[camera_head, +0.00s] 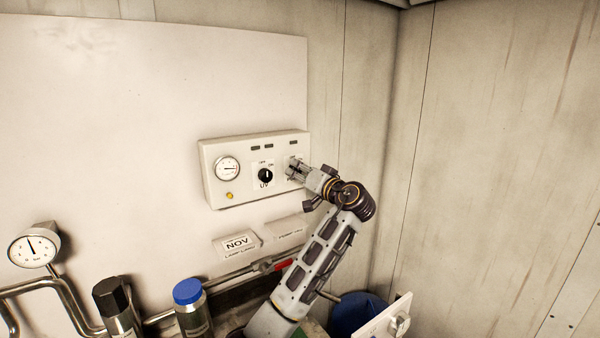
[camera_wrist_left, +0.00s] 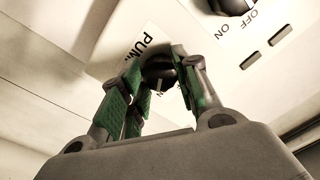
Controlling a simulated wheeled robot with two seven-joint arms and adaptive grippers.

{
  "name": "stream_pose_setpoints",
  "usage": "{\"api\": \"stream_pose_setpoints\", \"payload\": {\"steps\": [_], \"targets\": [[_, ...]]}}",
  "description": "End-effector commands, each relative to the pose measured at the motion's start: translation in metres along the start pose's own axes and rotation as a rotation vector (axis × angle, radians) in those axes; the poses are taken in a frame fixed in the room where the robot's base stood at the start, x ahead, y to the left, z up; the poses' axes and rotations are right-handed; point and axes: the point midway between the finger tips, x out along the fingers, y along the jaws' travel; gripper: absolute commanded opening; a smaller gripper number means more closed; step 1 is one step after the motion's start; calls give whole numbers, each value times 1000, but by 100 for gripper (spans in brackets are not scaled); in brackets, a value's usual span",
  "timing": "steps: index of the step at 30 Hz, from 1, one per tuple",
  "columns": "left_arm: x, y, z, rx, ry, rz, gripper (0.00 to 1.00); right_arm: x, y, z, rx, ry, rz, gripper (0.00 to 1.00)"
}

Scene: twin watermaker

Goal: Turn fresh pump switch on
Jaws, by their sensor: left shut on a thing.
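The control box (camera_head: 243,190) is on the white wall panel. The pump switch is a black rotary knob (camera_wrist_left: 160,73) with a partly covered "PUM" label (camera_wrist_left: 146,40) beside it in the left wrist view. My left gripper (camera_wrist_left: 160,85) is shut on this knob, with its green-padded fingers on either side. In the head view my left gripper (camera_head: 296,168) is at the right end of the box and hides the knob. The knob's exact pointer direction cannot be told. My right gripper is not in view.
A second black knob (camera_head: 265,175), labelled UV, and a round gauge (camera_head: 228,169) are on the same box. Below are a NOV card (camera_head: 238,243), a red-handled valve (camera_head: 279,266), a blue-capped canister (camera_head: 188,292) and pipes. The right wall is clear.

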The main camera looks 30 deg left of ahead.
Motion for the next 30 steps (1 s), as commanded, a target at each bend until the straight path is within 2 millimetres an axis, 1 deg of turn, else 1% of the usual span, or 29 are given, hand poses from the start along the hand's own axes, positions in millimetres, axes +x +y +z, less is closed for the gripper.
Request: {"api": "stream_pose_setpoints", "payload": {"steps": [7,8,12,13,23,26,30], "targets": [[0,0,0,2,1,0,8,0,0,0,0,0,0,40],[0,0,0,2,1,0,34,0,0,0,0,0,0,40],[0,0,0,1,1,0,52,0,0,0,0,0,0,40],[0,0,0,1,1,0,55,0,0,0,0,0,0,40],[0,0,0,0,1,0,55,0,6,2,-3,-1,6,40],[-3,0,0,0,1,0,55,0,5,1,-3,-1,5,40],[-12,1,0,1,1,0,55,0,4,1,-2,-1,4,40]]}}
